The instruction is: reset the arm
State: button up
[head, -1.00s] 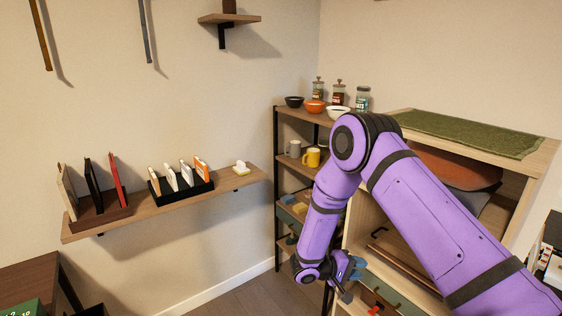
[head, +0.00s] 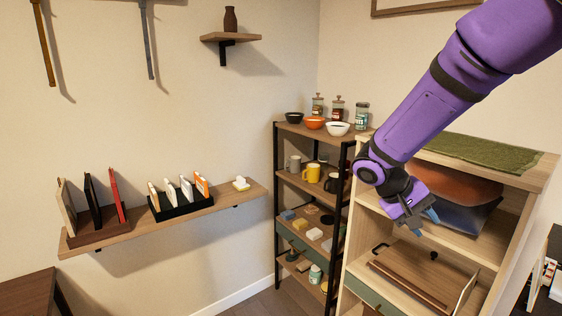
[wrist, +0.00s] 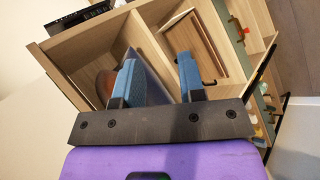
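My purple arm reaches in from the upper right in the head view. My gripper (head: 428,222) hangs in front of the wooden cabinet's (head: 347,262) open shelves. In the wrist view, the two blue-padded fingers of my gripper (wrist: 160,80) stand well apart with nothing between them. Behind the fingers show the light wood cabinet (wrist: 85,45) and its compartments. No held object shows.
The cabinet holds brown and dark rounded items (head: 455,180) and a wooden tray (head: 415,280). A green shag rug (head: 480,150) lies on its top. A black-framed rack (head: 277,190) with mugs and bowls stands left of it. A wall shelf (head: 150,210) is farther left. Open air lies between.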

jog(key=s+r+t+y, duration=0.3)
jog(key=s+r, duration=0.4)
jog(key=s, duration=0.4)
jog(key=s+r+t+y, duration=0.3)
jog(key=s+r+y, duration=0.2)
jog(key=s, duration=0.6)
jog(key=shift+s+a+r+t, duration=0.2)
jog(key=shift+r+t, duration=0.1)
jog(key=shift+r, duration=0.65)
